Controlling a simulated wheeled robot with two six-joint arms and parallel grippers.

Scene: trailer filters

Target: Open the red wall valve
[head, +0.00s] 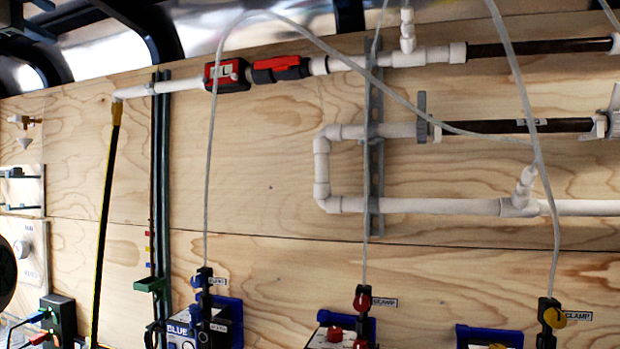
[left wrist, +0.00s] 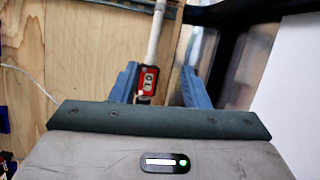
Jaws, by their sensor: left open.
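The red wall valve (head: 283,68), a red and black fitting, sits on the white pipe at the upper middle of the head view. Its red top part appears to lie along the pipe. A red and black meter with a small display (head: 227,75) is just left of it on the same pipe. In the left wrist view, my left gripper (left wrist: 159,67) is open, with its two blue fingers apart. The meter (left wrist: 147,83) shows beyond and between the fingers, nearer the left one. I cannot make out the valve in that view. My right gripper is not in view.
White pipes (head: 400,206) run along the plywood wall (head: 270,170). Thin grey tubes (head: 209,170) hang down to clamps (head: 361,302) near the bottom. A dark vertical rail (head: 160,170) and a black hose (head: 104,220) stand at the left.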

